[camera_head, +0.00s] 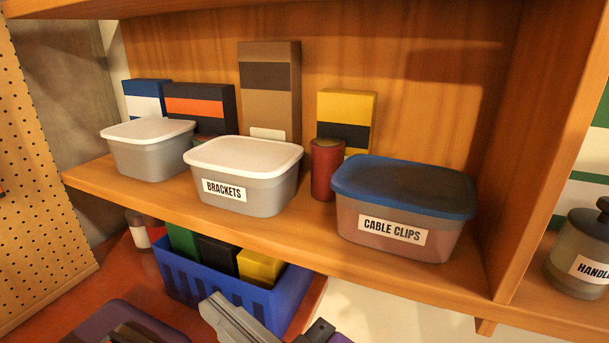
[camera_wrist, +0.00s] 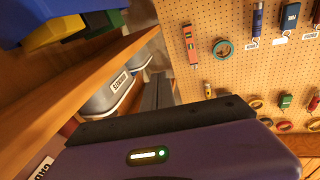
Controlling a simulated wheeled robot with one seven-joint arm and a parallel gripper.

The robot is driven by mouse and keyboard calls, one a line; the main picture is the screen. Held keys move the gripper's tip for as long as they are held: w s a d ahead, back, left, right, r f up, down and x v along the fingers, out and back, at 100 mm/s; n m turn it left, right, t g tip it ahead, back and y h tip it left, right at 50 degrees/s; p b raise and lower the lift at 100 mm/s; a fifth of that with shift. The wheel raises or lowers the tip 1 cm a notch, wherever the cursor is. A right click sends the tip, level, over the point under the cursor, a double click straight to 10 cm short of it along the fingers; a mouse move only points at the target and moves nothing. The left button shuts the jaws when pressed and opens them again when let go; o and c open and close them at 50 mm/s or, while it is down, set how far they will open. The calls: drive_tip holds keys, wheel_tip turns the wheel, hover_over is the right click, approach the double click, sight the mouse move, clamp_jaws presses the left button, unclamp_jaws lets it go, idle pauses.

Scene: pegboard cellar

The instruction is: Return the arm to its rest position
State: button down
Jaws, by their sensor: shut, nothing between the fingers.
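My gripper (camera_head: 214,304) shows at the bottom of the head view, its grey fingers below the shelf edge and in front of the blue basket. It is shut and empty. In the wrist view the fingers of my gripper (camera_wrist: 157,82) point up past the shelf's edge, with the dark and purple wrist body below them. Purple and dark parts of my arm also show at the lower left and bottom of the head view; the rest of the arm is out of frame.
The wooden shelf (camera_head: 270,232) holds a tub labelled BRACKETS (camera_head: 268,195), a blue-lidded CABLE CLIPS tub (camera_head: 345,222), a plain lidded tub (camera_head: 150,160), a red can (camera_head: 323,180) and several boxes. A blue basket (camera_head: 290,302) stands below. A pegboard (camera_wrist: 220,85) with hung tools is at the right.

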drive_tip(key=s+d+f+m+t+h, duration=0.1)
drive_tip(key=d+f+m+t+h, duration=0.4)
drive_tip(key=d, duration=0.5)
drive_tip(key=s+d+f+m+t+h, duration=0.25)
drive_tip(key=d+f+m+h, duration=0.2)
drive_tip(key=d+f, duration=0.35)
drive_tip(key=s+d+f+g+h, duration=0.2)
drive_tip(key=s+d+f, duration=0.3)
drive_tip(key=s, duration=0.5)
drive_tip(key=s+d+f+g+h, duration=0.2)
drive_tip(key=s+d+f, duration=0.3)
drive_tip(key=s, duration=0.5)
drive_tip(key=shift+d+f+h, duration=0.3)
drive_tip(key=shift+f+h, duration=0.05)
drive_tip(key=shift+h, duration=0.5)
